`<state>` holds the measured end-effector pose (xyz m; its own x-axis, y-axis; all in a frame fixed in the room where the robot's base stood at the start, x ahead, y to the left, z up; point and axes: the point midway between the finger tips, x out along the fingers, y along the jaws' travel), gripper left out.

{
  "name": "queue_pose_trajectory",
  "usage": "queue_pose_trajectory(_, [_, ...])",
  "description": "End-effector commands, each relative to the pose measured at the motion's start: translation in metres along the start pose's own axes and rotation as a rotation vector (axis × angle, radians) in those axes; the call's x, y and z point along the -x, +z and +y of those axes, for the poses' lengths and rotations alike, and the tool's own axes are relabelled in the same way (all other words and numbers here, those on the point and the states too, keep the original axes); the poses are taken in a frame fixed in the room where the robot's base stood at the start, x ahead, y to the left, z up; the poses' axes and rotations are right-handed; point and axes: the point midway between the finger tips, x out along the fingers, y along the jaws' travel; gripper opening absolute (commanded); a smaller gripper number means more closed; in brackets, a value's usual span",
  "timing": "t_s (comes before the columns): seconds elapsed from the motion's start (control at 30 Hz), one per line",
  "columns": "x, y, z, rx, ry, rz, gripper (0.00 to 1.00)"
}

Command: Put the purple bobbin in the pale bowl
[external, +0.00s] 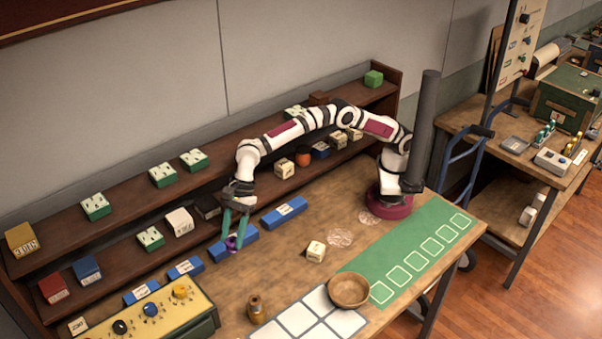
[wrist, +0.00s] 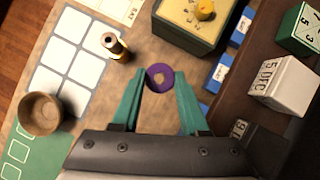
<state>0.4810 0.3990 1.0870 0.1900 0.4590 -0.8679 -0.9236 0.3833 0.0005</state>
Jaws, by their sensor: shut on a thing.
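The purple bobbin (wrist: 150,77) is a round ring with a tan centre, between the fingertips of my gripper (wrist: 160,80) in the wrist view. My gripper's green fingers are shut on it. In the external view the bobbin (external: 231,243) is a small purple patch at the tips of my gripper (external: 233,240), low by a blue block; I cannot tell whether it touches the table. The pale bowl (external: 349,291) is a tan wooden bowl at the front right of the table, well apart from my gripper. It also shows at left in the wrist view (wrist: 39,112).
A brass-coloured bottle (external: 255,308) stands between the yellow knob panel (external: 150,318) and the white grid mat. Blue blocks (external: 284,212) line the shelf's foot. A pale lettered cube (external: 316,251) sits mid-table. A green mat (external: 425,250) lies right of the bowl.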

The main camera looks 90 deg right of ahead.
Motion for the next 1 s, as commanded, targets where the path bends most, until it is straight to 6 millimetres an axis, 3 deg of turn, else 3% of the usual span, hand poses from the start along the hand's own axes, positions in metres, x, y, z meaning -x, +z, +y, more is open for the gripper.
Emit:
queue_pose_trajectory(0.23, [0.0, 0.0, 0.001, 0.005, 0.003, 0.0, 0.0])
queue_pose_trajectory(0.37, [-0.004, -0.003, 0.02, 0.085, 0.05, 0.0, 0.0])
queue_pose_trajectory(0.47, [-0.009, -0.01, 0.053, 0.231, 0.136, 0.001, 0.0])
queue_pose_trajectory(0.67, [-0.014, -0.036, 0.144, 0.653, 0.381, 0.0, 0.0])
queue_pose_trajectory(0.8, [-0.007, -0.065, 0.216, 1.014, 0.588, 0.001, 0.0])
queue_pose_trajectory(0.9, [0.002, -0.084, 0.256, 1.231, 0.712, 0.001, 0.0])
queue_pose_trajectory(1.0, [0.01, -0.099, 0.282, 1.381, 0.795, 0.001, 0.0])
